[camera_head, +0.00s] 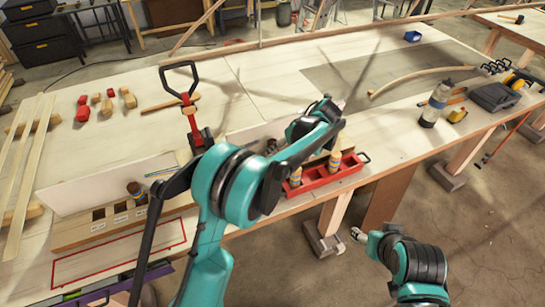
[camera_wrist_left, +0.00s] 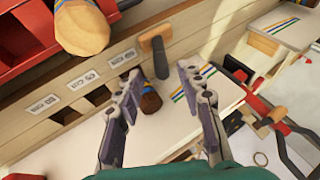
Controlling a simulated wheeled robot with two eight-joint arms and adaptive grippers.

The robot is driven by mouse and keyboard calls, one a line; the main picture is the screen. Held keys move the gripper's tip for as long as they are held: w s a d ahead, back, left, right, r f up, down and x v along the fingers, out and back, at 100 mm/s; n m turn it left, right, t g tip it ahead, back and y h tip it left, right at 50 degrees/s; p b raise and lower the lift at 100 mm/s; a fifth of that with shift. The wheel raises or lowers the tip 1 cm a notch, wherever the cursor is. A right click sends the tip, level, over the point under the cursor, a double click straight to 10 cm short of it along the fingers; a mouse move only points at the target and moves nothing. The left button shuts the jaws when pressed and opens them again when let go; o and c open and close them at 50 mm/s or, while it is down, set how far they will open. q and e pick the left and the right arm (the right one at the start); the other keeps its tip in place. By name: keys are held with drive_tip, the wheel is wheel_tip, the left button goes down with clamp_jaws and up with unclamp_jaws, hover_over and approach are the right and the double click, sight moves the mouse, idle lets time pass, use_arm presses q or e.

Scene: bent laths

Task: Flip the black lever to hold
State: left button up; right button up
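A black loop handle (camera_head: 180,80) stands up on a red shaft and base at the bench's back left, the clearest black lever in the head view. A similar red-and-black piece (camera_wrist_left: 258,103) shows at the right of the left wrist view. I cannot read a hold mark. My left gripper (camera_wrist_left: 160,92) is open and empty. A dark, blue-banded tool (camera_wrist_left: 150,102) lies in line between its fingers, apart from them. A dark grey stick with a tan end (camera_wrist_left: 160,58) is just beyond. In the head view my left arm hides its fingers.
A wooden rack (camera_head: 90,235) with labelled holes sits at the bench's front left. A red tray (camera_head: 345,172) with wooden-handled tools stands at the front edge. The bench middle is mostly clear.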

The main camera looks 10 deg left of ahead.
use_arm(q)
drive_tip(key=v, duration=0.7)
drive_tip(key=shift+d+r, duration=0.25)
drive_tip(key=shift+r, duration=0.1)
drive_tip(key=shift+s, duration=0.1)
drive_tip(key=s+a+r+m+t+h+b, duration=0.1)
drive_tip(key=s+a+r+m+h, duration=0.1)
drive_tip(key=s+a, duration=0.4)
drive_tip(key=s+a+r+m+t+h+b, duration=0.1)
drive_tip(key=s+a+h, duration=0.15)
drive_tip(key=s, duration=0.55)
drive_tip(key=s+a+f+m+t+h+b, duration=0.1)
drive_tip(key=s+a+f+m+t+h, duration=0.1)
drive_tip(key=s+f, duration=0.5)
drive_tip(key=s+a+t, duration=0.1)
drive_tip(key=s+t, duration=0.1)
drive_tip(key=s, duration=0.4)
drive_tip(key=shift+s+a+f+m+b, duration=0.25)
drive_tip(key=shift+s+m+b, duration=0.1)
drive_tip(key=shift+m+b, duration=0.05)
